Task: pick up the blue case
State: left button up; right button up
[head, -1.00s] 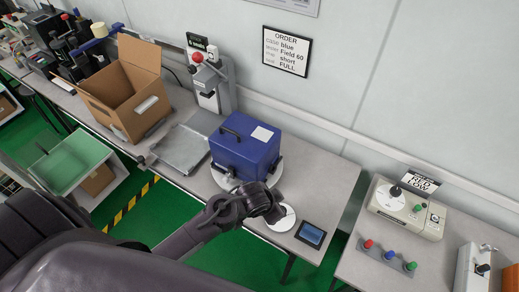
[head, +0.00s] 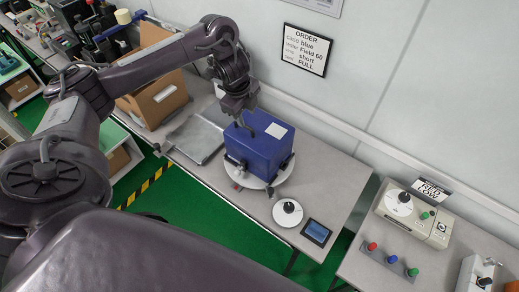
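The blue case (head: 258,152) stands upright on a round white turntable (head: 272,182) on the grey bench, with a white label on its lid. My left gripper (head: 243,121) points down at the lid's left part, where the case's dark handle was visible earlier. The gripper covers most of the handle, and I cannot tell whether its fingers are around it or apart from it. The finger gap is too small and dark to read. My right gripper is out of view.
An open cardboard box (head: 160,98) and a grey metal plate (head: 196,138) are left of the case. A white dial (head: 287,212) and a small screen (head: 316,232) lie in front. An order sign (head: 305,49) hangs on the wall. A tester (head: 412,215) stands right.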

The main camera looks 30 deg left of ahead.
aim_at(250, 128)
pick_arm(q)
jog(key=f+b, duration=0.1)
jog(key=f, duration=0.1)
jog(key=w+f+b, duration=0.1)
jog(key=f, duration=0.2)
jog(key=shift+d+f, duration=0.15)
jog(key=shift+f, duration=0.2)
jog(key=shift+w+f+p, duration=0.15)
jog(key=shift+f+p, duration=0.15)
jog(key=shift+f, duration=0.1)
jog(key=shift+w+f, duration=0.15)
jog(key=shift+f, duration=0.35)
jog(key=c, duration=0.7)
grip_shut()
jog(key=shift+r, duration=0.1)
